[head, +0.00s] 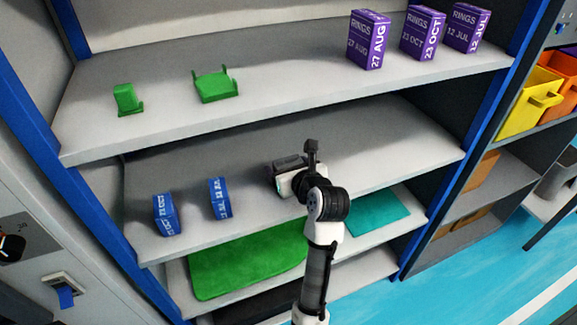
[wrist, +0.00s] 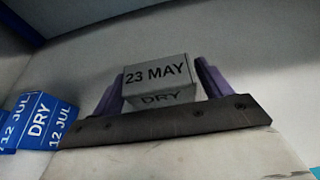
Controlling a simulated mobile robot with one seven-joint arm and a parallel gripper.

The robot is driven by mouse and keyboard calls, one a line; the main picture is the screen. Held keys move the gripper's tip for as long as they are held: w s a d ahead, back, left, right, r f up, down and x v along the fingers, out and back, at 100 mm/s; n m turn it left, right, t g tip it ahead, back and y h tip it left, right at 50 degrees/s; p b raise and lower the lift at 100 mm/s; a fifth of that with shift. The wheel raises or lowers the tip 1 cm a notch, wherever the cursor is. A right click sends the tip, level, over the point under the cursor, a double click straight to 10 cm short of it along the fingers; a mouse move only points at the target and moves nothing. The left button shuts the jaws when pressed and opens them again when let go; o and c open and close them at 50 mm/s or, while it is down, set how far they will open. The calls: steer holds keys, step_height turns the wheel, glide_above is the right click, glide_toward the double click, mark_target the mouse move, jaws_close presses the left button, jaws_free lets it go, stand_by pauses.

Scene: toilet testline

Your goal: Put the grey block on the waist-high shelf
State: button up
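The grey block (wrist: 158,82), marked "23 MAY" and "DRY", sits between the two purple fingers of my gripper (wrist: 157,88) in the wrist view. The fingers lie close against its two sides, and my gripper looks shut on it. In the head view my gripper (head: 287,172) is over the middle shelf (head: 375,145), right of two blue blocks. I cannot make out the grey block there. Whether it touches the shelf is unclear. The middle shelf lies between an upper shelf (head: 290,95) and a low one with mats.
Two blue blocks (head: 165,215) (head: 221,198) stand at the middle shelf's left; one shows in the wrist view (wrist: 36,122). Green holders (head: 127,99) (head: 215,86) and several purple boxes (head: 368,40) stand on the upper shelf. The low shelf has a green mat (head: 245,268). Blue posts flank the shelves.

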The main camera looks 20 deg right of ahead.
steer(key=shift+o, duration=0.6)
steer(key=shift+r, duration=0.2)
steer(key=b+v, duration=0.1)
steer(key=v, duration=1.1)
